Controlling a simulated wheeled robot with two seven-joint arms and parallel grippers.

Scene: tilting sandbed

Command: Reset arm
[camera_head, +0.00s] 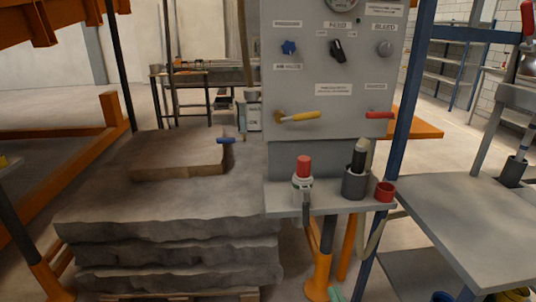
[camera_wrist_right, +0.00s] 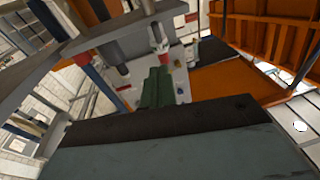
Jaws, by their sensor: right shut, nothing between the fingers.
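My right gripper (camera_wrist_right: 158,82) shows in the right wrist view as two green fingers closed together, with nothing between them. Beyond the fingers are parts of the grey panel stand and an orange surface. In the head view I cannot clearly make out the right gripper; only small green bits show at the bottom edge. My left gripper is in neither view.
A grey control panel (camera_head: 325,75) has knobs, a yellow lever (camera_head: 304,116) and a red lever (camera_head: 380,115). Stacked slabs (camera_head: 170,230) stand left; a grey table (camera_head: 480,235) stands right.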

